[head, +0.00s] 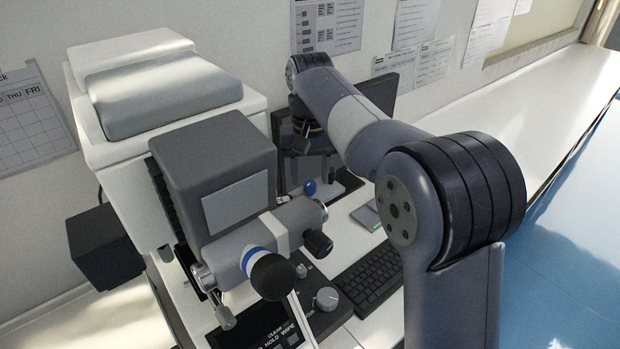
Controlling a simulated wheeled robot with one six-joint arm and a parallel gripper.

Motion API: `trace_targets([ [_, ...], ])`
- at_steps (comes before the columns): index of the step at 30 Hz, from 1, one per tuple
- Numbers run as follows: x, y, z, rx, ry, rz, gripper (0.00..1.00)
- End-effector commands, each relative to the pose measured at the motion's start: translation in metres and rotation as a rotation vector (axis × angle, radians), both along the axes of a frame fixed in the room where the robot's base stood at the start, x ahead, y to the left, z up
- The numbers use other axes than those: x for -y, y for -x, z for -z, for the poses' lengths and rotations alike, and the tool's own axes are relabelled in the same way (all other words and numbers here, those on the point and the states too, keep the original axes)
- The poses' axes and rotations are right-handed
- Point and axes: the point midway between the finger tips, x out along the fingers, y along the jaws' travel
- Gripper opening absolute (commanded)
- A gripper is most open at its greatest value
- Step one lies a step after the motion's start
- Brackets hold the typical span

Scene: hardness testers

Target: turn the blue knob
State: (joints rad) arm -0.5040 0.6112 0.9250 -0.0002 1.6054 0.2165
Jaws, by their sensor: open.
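A small round blue knob (310,187) shows in the head view, just right of the tester's grey head and in front of the dark monitor. My gripper (303,148) is small and dark against the monitor, pointing down above the blue knob, apart from it in the picture. The gripper is open and empty; its fingers are hard to make out. The hardness tester (212,165) has a white body, a grey head and an eyepiece tube (262,262) with a blue ring. The blue knob's mounting is partly hidden behind the tester.
A black side knob (318,242) sticks out from the tester beside the blue knob. A keyboard (368,282), a control panel with a grey dial (326,298) and the monitor (378,95) crowd the bench. The white bench top (530,120) is clear at the back right.

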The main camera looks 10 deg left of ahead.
Motion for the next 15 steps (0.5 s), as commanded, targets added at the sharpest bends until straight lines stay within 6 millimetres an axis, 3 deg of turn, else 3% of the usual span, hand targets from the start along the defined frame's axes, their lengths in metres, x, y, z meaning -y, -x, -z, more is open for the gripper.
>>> trace_targets([
  [6, 0.0, 0.0, 0.018, -0.001, 0.0, 0.0, 0.46],
  [15, 0.0, 0.0, 0.02, 0.0, 0.0, 0.0, 0.45],
])
